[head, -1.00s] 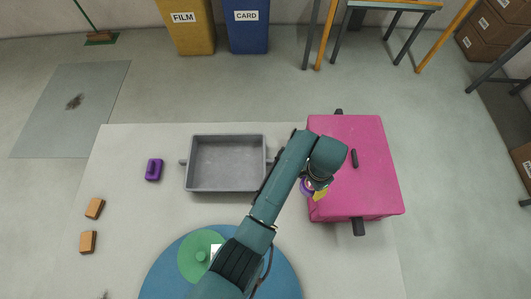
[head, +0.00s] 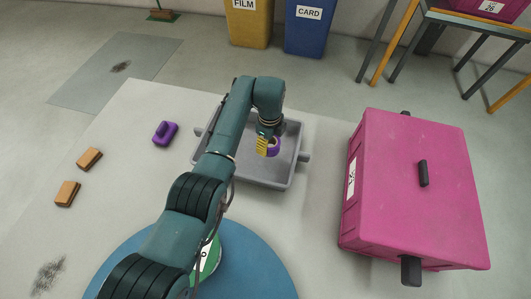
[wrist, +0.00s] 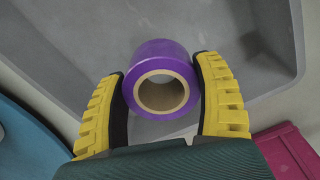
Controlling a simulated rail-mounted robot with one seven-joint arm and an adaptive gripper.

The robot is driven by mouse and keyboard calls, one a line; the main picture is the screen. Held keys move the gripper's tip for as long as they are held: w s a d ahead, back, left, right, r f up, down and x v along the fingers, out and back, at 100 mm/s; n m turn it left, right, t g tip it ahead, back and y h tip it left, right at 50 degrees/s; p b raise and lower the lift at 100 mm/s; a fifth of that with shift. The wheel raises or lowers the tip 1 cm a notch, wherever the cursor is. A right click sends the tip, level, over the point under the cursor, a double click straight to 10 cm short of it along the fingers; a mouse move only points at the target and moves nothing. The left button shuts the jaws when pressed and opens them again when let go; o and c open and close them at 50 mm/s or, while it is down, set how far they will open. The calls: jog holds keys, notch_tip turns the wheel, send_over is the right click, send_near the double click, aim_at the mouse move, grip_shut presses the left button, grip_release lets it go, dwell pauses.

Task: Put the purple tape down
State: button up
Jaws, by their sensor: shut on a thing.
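The purple tape (wrist: 160,52) is a roll with a brown cardboard core. In the wrist view it sits between the two yellow-ridged fingers of my gripper (wrist: 160,100), which is shut on it from both sides. In the head view the purple tape (head: 275,147) shows beside the yellow finger of my gripper (head: 267,148). Both are over the inside of the grey tray (head: 283,185). The grey tray also fills the background of the wrist view (wrist: 60,40). I cannot tell whether the tape touches the tray floor.
A pink lidded box (head: 430,200) stands to the right of the tray. A purple handled object (head: 165,133) lies left of the tray, with two brown blocks (head: 90,159) farther left. A blue round disc (head: 140,260) is at the front. The table between tray and box is clear.

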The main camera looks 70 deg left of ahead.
aim_at(269, 149)
notch_tip(269, 149, down, 5)
jog(key=shift+r+b, duration=0.15)
jog(key=shift+b, duration=0.9)
jog(key=shift+w, duration=0.1)
jog(key=o, duration=1.2)
jog(key=shift+o, duration=0.2)
notch_tip(269, 149, up, 12)
jog(key=p, duration=0.5)
jog(key=shift+p, duration=0.3)
